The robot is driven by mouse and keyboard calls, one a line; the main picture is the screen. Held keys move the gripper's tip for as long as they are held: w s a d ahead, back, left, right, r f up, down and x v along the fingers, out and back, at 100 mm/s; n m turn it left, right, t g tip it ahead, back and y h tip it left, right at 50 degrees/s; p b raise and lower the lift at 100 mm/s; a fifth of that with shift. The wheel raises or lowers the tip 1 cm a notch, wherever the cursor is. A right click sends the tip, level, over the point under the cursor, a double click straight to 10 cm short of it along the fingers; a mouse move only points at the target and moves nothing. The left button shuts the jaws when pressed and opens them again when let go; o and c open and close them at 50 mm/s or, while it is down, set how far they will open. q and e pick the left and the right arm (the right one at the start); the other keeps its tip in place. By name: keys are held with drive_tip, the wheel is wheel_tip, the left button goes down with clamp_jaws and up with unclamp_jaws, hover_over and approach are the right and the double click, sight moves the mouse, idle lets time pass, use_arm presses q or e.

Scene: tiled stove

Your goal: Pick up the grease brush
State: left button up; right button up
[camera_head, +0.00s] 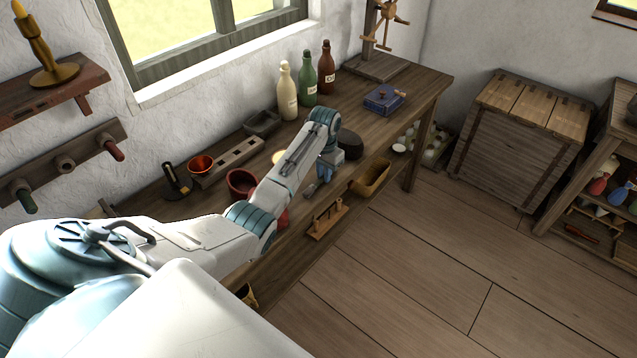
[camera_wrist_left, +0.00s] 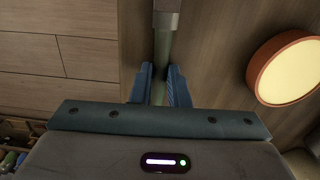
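In the left wrist view, the grease brush (camera_wrist_left: 164,45) shows as a grey-green handle with a wider brownish-grey part at the top edge. My left gripper (camera_wrist_left: 160,78) has one blue finger on each side of the handle, close against it, and looks shut on it. In the head view my left gripper (camera_head: 322,180) points down over the front part of the workbench (camera_head: 215,208). A small grey piece, perhaps the brush, shows beside its fingers; most of the brush is hidden there. My right gripper is not in view.
An orange-rimmed pot with a cream top (camera_wrist_left: 288,70) stands close by in the wrist view. A dark round object (camera_head: 349,146), a yellowish tray (camera_head: 371,180), a peg rack (camera_head: 327,218) and a red bowl (camera_head: 240,183) surround the gripper. Bottles (camera_head: 288,92) stand at the back.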

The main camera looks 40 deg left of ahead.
use_arm(q)
clamp_jaws()
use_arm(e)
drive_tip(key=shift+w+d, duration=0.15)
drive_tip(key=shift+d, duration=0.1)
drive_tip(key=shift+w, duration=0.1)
